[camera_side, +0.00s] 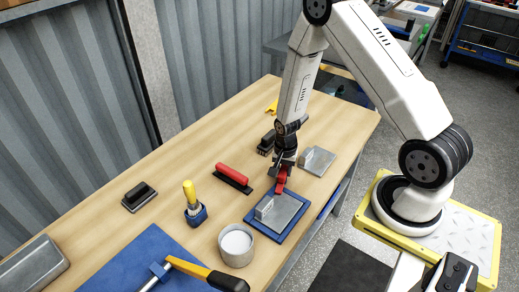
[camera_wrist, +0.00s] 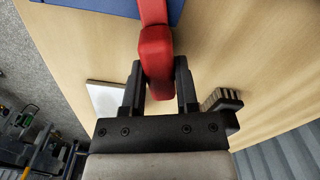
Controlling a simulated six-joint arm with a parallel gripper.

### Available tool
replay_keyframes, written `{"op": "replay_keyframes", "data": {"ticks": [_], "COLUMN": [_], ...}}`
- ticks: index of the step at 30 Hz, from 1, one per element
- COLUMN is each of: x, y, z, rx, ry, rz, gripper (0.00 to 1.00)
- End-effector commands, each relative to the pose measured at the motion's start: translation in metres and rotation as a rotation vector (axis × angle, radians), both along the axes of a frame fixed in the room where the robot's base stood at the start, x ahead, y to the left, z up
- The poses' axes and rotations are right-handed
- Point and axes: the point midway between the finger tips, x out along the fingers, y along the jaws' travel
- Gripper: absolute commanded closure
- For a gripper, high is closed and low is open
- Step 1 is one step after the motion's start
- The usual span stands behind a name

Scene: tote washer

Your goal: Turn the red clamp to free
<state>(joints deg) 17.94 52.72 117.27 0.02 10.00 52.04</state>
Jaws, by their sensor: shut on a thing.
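The red clamp (camera_side: 281,181) stands at the far edge of a blue-framed plate (camera_side: 287,214) on the wooden table. In the wrist view the red clamp (camera_wrist: 154,50) runs from the top edge down between the two black fingers. My gripper (camera_side: 284,165) points down at it and is shut on its red handle; in the wrist view the fingers (camera_wrist: 158,85) lie on either side of it. A grey metal block (camera_side: 265,208) sits on the plate. The clamp's lower end is partly hidden in both views.
A grey metal plate (camera_side: 317,160) lies close to the right of my gripper. A pale cup (camera_side: 236,246) stands in front, near a yellow-handled tool (camera_side: 190,190) in a blue holder.

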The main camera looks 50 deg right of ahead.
Motion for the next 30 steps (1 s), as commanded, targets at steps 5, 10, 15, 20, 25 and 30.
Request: {"op": "replay_keyframes", "data": {"ticks": [5, 10, 15, 20, 25, 30], "x": [0.0001, 0.0002, 0.0002, 0.0002, 0.0002, 0.0002], "y": [0.0001, 0.0002, 0.0002, 0.0002, 0.0002, 0.0002], "z": [0.0003, 0.0004, 0.0004, 0.0004, 0.0005, 0.0005], "rx": [0.000, 0.000, 0.000, 0.000, 0.000, 0.000], "ry": [0.000, 0.000, 0.000, 0.000, 0.000, 0.000], "rz": [0.000, 0.000, 0.000, 0.000, -0.010, -0.047], "gripper": [1.00, 1.00, 1.00, 1.00, 1.00, 1.00]}}
